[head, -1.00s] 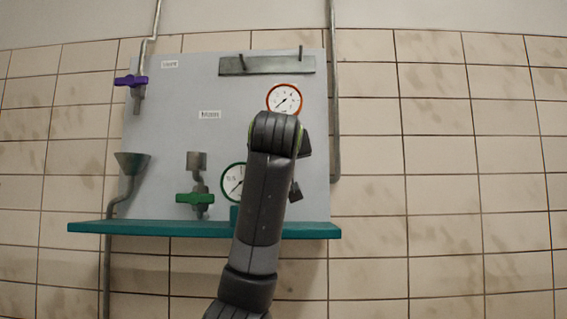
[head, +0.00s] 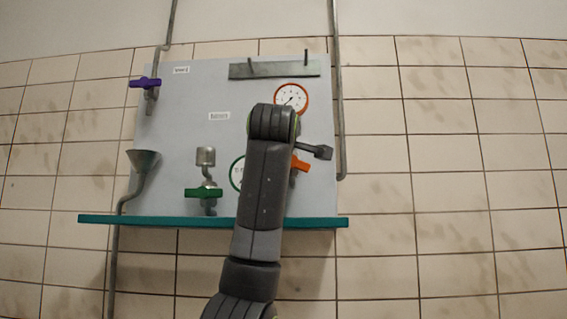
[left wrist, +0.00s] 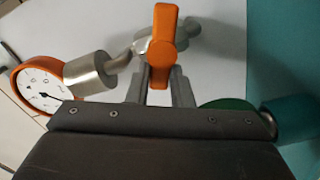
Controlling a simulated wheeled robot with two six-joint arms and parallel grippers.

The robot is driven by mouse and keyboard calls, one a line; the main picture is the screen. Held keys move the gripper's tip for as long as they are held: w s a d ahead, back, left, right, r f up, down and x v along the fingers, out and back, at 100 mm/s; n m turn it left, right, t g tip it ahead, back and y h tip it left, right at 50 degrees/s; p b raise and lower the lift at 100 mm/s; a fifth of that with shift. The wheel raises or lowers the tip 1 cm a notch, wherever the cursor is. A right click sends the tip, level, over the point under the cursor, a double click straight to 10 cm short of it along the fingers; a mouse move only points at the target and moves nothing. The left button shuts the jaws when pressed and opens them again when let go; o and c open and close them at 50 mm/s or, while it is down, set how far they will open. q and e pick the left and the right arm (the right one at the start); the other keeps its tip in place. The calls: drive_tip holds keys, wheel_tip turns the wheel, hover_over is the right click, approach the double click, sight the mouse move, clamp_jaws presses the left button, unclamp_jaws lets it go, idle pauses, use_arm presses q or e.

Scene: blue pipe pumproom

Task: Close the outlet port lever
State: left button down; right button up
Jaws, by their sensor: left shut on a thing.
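An orange lever (head: 301,164) sits on the panel, partly hidden behind my left arm in the head view. The left wrist view shows the orange lever (left wrist: 162,35) close up, on a grey metal valve fitting. My left gripper (left wrist: 161,82) is shut on its near end, with one grey finger on each side. In the head view the gripper is mostly hidden behind the arm. The small panel labels are too blurred to read, so I cannot tell which port is named outlet. My right gripper is not in view.
A green lever (head: 206,193) and a purple lever (head: 145,83) are on the left of the panel (head: 200,140). A funnel (head: 143,160) is at left. An orange-rimmed gauge (head: 291,98) is above my arm. A teal shelf edge (head: 150,220) runs below.

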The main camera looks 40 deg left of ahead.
use_arm(q)
drive_tip(key=n+b, duration=0.1)
drive_tip(key=n, duration=0.1)
drive_tip(key=f+n+b, duration=0.1)
drive_tip(key=n, duration=0.1)
drive_tip(key=shift+n, duration=0.3)
idle(0.5)
drive_tip(key=c, duration=1.3)
unclamp_jaws()
drive_tip(key=b+v, duration=0.5)
drive_tip(key=v, duration=1.2)
drive_tip(key=shift+s+a, duration=0.1)
drive_tip(key=shift+s, duration=0.15)
